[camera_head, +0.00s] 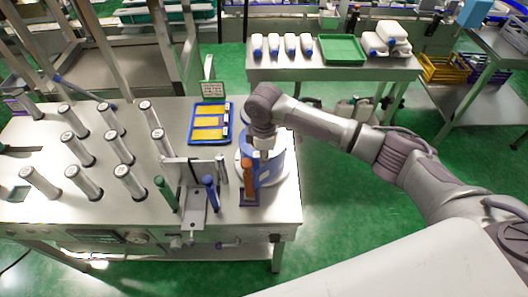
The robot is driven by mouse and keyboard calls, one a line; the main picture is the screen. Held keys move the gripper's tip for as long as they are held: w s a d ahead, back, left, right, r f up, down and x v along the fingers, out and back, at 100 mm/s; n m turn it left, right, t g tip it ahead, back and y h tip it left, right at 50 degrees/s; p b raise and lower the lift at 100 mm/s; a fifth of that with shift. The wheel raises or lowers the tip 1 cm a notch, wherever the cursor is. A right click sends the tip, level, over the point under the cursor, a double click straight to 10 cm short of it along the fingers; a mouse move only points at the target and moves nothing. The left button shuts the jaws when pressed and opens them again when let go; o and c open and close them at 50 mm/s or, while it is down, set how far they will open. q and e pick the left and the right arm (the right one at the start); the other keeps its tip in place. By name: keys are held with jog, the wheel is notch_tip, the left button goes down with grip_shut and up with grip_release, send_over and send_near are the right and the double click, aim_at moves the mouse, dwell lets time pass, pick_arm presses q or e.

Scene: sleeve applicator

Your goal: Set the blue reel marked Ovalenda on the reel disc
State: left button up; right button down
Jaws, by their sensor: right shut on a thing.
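The blue reel (272,170) is at the right end of the machine table, directly below my right gripper (263,150). My right gripper points down and is shut on the reel. The pale reel disc (290,166) shows around and beneath the reel; most of it is hidden by the reel and the gripper. I cannot tell whether the reel touches the disc or is just above it. The Ovalenda marking is too small to read. My left gripper is not in view.
Several metal rollers (76,148) fill the table's left. A blue tray (190,138) lies behind. A rear table (340,72) holds bottles.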

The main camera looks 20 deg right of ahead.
jog(key=shift+w+r, duration=0.1)
jog(key=c, duration=1.2)
grip_release()
jog(key=o, duration=0.3)
jog(key=shift+s, duration=0.25)
jog(key=shift+w, duration=0.1)
jog(key=shift+r, duration=0.3)
jog(key=r+b, duration=0.1)
jog(key=r, duration=1)
jog(key=shift+s+a+r+b, duration=0.1)
jog(key=shift+s+r+b, duration=0.1)
jog(key=shift+b, duration=0.2)
jog(key=shift+f, duration=0.1)
